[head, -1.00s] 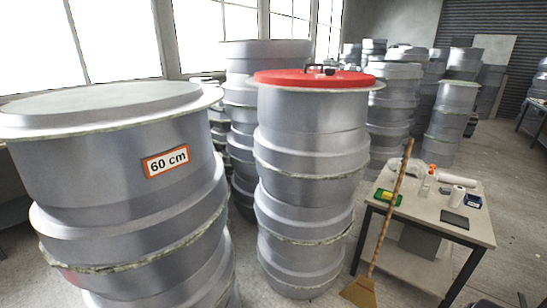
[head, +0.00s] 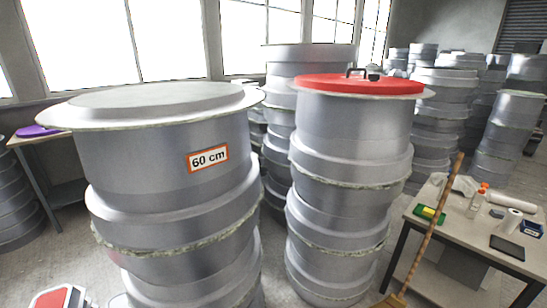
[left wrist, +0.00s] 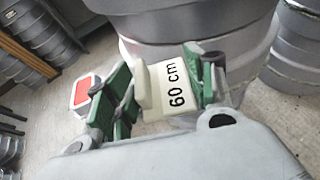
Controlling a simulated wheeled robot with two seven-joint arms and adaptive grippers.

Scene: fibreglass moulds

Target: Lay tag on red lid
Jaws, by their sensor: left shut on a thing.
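The red lid (head: 360,84), with a dark handle on top, lies on the middle stack of grey moulds (head: 345,125) in the head view. In the left wrist view my left gripper (left wrist: 160,92), with green fingers, is shut on a cream tag (left wrist: 172,84) with black "60 cm" lettering. A grey mould stack shows just beyond it; the red lid is not in that view. My left gripper does not show in the head view. My right gripper is in neither view.
A wide mould stack (head: 165,150) with an orange-edged "60 cm" label (head: 208,158) stands left of the lidded one. A worktable (head: 465,232) with tools stands at right, a broom (head: 430,230) leaning by it. A red-and-white object (head: 60,298) is low at left.

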